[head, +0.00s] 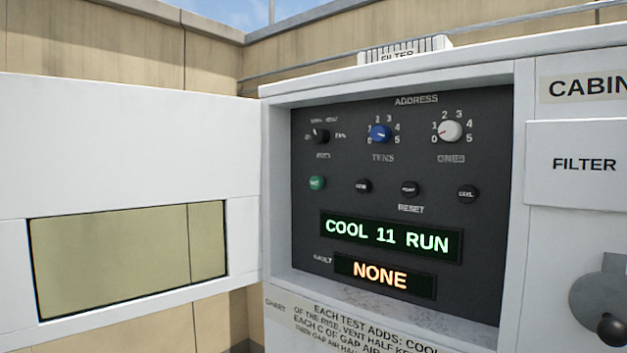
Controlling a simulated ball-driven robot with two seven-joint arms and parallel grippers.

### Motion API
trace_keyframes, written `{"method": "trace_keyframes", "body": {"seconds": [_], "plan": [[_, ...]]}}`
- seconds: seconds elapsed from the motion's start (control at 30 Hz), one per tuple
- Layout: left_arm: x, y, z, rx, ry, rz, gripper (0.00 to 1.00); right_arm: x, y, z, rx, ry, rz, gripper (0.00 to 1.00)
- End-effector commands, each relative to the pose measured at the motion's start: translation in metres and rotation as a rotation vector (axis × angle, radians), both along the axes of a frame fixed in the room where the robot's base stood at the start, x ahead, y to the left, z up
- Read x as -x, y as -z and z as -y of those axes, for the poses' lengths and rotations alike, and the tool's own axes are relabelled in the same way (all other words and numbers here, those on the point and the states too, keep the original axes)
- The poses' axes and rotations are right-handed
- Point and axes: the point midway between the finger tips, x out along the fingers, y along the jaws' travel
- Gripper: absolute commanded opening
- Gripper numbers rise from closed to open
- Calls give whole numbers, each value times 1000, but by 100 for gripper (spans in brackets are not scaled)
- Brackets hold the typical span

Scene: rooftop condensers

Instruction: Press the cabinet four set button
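An open cabinet shows a dark control panel (305,235). A green button (316,183) sits at the left of a row with three black buttons (363,186); its lettering is too small to read surely, so I cannot tell if it is the set button. The cabinet sign (583,87) reads "CABIN" and is cut off, so its number is hidden. The upper display (391,237) reads "COOL 11 RUN" and the lower display (384,277) reads "NONE". Neither gripper is in view.
Above the buttons are a black knob (318,136), a blue tens knob (381,133) and a white ones knob (451,131). The white door (120,150) with a window stands open at left. A grey handle (600,300) sticks out at lower right.

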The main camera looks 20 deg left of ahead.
Motion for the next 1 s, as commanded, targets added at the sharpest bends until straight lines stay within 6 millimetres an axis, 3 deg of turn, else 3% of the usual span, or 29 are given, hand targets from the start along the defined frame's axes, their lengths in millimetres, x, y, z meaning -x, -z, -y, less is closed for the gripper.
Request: {"method": "trace_keyframes", "body": {"seconds": [0.03,0.13,0.17,1.0], "plan": [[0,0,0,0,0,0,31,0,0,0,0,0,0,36],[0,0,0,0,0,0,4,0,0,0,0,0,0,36],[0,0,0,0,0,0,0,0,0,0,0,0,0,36],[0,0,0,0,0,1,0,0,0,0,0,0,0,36]]}}
